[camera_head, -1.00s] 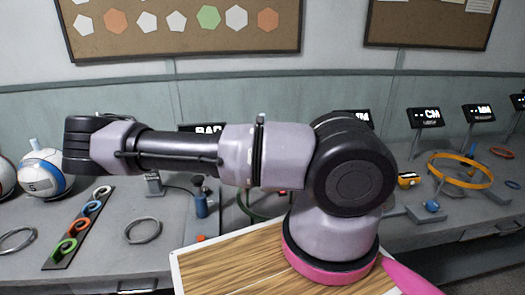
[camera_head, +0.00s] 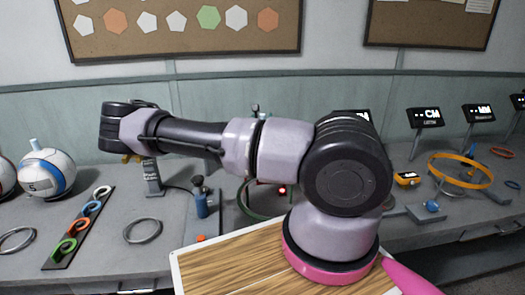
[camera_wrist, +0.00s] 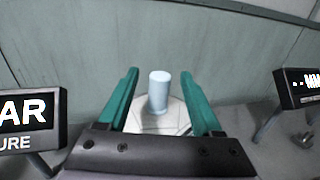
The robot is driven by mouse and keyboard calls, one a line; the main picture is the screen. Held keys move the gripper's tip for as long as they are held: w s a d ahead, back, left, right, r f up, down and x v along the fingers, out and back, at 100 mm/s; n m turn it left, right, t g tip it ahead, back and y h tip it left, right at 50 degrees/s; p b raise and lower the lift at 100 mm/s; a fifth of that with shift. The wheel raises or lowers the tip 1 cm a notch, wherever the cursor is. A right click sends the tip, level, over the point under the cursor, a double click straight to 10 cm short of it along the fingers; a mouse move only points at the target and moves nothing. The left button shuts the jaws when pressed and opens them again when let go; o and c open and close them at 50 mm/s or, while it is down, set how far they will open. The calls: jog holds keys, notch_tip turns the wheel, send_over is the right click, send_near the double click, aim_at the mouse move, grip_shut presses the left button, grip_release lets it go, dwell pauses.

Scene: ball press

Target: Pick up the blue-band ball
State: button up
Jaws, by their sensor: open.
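The blue-band ball (camera_head: 45,173) is white with a blue band and a pale peg on top. It rests at the far left of the bench in the head view, clear of my arm. In the wrist view my gripper (camera_wrist: 159,72) is open, with teal fingers set apart. A white ball (camera_wrist: 158,122) with a pale blue peg (camera_wrist: 159,90) shows between and beyond the fingers. No band shows on it there, so I cannot tell whether it is the same ball. My arm hides the gripper in the head view.
A rack of coloured rings (camera_head: 78,228) and a loose grey ring (camera_head: 142,230) lie on the bench. A blue pump-like device (camera_head: 201,200) stands near the middle. An orange hoop (camera_head: 460,170) is at right. A pressure display (camera_wrist: 30,120) stands left in the wrist view.

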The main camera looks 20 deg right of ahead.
jog(key=shift+w+d, duration=0.3)
jog(key=shift+w, duration=0.3)
grip_shut()
dwell(1.0)
